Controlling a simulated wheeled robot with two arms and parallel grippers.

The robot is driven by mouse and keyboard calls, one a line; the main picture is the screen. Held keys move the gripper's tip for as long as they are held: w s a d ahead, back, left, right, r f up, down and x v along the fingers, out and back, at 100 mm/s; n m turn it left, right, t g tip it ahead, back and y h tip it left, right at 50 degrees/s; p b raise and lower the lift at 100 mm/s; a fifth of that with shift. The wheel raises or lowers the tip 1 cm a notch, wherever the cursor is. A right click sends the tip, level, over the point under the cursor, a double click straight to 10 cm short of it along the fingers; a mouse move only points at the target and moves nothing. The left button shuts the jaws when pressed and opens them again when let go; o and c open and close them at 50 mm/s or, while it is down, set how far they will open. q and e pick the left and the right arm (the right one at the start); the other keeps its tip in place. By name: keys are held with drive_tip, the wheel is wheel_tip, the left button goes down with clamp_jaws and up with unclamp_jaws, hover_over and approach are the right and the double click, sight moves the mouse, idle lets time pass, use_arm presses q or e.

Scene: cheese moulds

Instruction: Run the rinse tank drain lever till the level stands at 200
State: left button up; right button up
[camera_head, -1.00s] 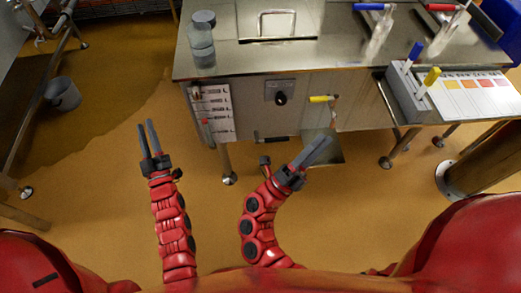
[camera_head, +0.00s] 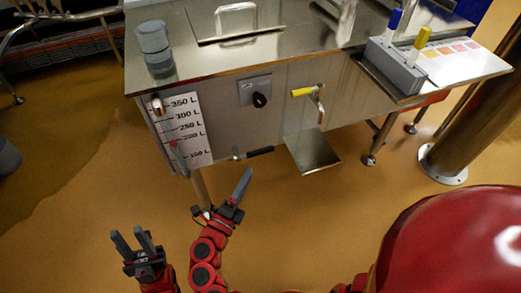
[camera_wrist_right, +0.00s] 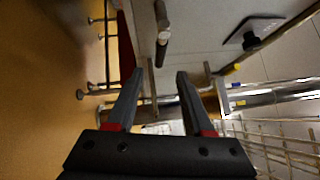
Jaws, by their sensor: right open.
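The steel rinse tank (camera_head: 222,120) fills the upper middle of the head view. Its front has a white gauge (camera_head: 187,130) marked from 350 L to 150 L, with a small red marker (camera_head: 173,143) near the 200 L mark; the exact level is hard to read. A black-handled lever (camera_head: 260,152) sits low on the front; it appears to be the dark handle (camera_wrist_right: 163,42) in the right wrist view. My right gripper (camera_head: 243,184) is open and empty, below and close to this lever. My left gripper (camera_head: 131,240) is open and empty, lower left, away from the tank.
A yellow-handled tap (camera_head: 303,92) and black knob (camera_head: 260,100) are on the front. A small steel shelf (camera_head: 313,152) juts out right of the black lever. A grey holder (camera_head: 393,67) stands at the right end.

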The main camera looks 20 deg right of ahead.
sight(261, 150)
drive_tip(key=x, duration=1)
drive_tip(key=shift+w+d+p, duration=0.1)
drive_tip(key=shift+w+p, duration=0.05)
drive_tip(key=shift+p, duration=0.25)
clamp_jaws()
idle(0.7)
